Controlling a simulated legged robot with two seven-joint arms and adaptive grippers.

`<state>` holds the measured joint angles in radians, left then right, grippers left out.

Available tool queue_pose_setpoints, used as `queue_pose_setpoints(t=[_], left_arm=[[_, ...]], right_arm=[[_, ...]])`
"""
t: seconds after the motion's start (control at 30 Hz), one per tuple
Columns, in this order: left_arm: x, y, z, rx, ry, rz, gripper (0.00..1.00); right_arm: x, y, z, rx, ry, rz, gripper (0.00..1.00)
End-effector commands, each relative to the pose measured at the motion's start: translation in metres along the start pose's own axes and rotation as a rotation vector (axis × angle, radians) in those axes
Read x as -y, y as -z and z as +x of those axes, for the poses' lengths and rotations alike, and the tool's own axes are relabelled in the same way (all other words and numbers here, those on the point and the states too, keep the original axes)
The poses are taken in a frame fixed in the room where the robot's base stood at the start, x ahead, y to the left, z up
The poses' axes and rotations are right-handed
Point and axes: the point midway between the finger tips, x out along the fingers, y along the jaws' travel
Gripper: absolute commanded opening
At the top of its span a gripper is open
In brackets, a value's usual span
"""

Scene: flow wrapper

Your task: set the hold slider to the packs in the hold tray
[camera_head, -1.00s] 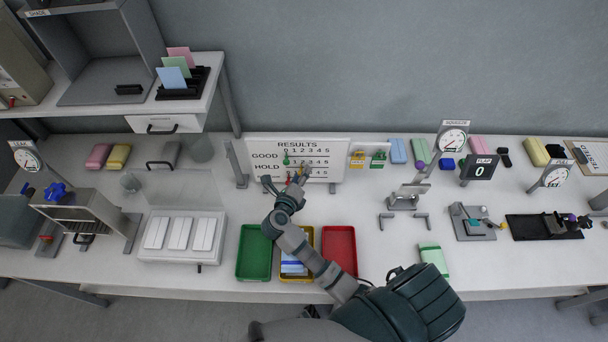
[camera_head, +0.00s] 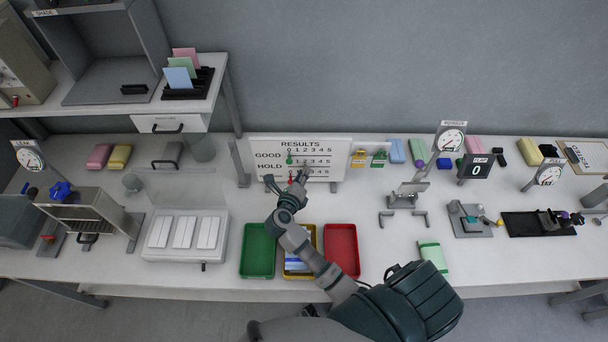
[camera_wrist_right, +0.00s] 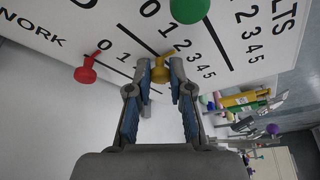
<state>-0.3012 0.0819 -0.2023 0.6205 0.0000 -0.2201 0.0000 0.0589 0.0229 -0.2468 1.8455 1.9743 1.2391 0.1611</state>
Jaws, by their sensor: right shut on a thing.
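The results board (camera_head: 325,174) stands at the back of the bench, with GOOD and HOLD rows and number scales. In the wrist view, my right gripper (camera_wrist_right: 161,80) is shut on the yellow knob (camera_wrist_right: 160,72) of the middle slider, between the green knob (camera_wrist_right: 188,10) and the red knob (camera_wrist_right: 85,73). The exact number under the yellow knob is not clear. The green and red knobs are near the low end of their rows. The yellow hold tray (camera_head: 314,242) is at the front, with blue and white packs (camera_head: 296,264) partly hidden by my arm. My left gripper is not in view.
A green tray (camera_head: 244,262) and a red tray (camera_head: 356,262) flank the yellow tray. A white box with three pale bars (camera_head: 184,233) stands to the left. A gauge stand (camera_head: 409,195) is to the right of the board.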

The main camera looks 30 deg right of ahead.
Motion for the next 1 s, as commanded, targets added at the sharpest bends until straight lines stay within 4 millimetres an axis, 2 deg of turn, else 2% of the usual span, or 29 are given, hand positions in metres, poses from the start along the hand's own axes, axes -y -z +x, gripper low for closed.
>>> queue_pose_setpoints(t=[0.03, 0.13, 0.33, 0.43, 0.53, 0.9, 1.0], left_arm=[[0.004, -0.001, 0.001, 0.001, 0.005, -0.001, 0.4], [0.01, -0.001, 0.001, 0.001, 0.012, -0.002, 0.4], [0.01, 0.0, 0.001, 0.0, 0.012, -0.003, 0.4], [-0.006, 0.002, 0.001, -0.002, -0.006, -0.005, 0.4], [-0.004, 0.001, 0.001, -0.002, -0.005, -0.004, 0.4], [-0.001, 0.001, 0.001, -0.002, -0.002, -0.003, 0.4], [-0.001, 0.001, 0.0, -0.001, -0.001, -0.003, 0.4]], right_arm=[[-0.006, 0.006, -0.001, -0.009, -0.011, -0.007, 0.23], [-0.005, 0.007, 0.001, -0.009, -0.012, -0.006, 0.47], [-0.003, 0.006, 0.001, -0.007, -0.01, -0.002, 0.47], [-0.003, 0.004, -0.001, -0.005, -0.008, -0.003, 0.47], [-0.004, 0.003, -0.01, -0.004, -0.009, -0.003, 0.47], [-0.004, 0.004, -0.086, -0.007, -0.012, -0.004, 0.47], [-0.004, 0.005, -0.102, -0.008, -0.012, -0.004, 0.47]])
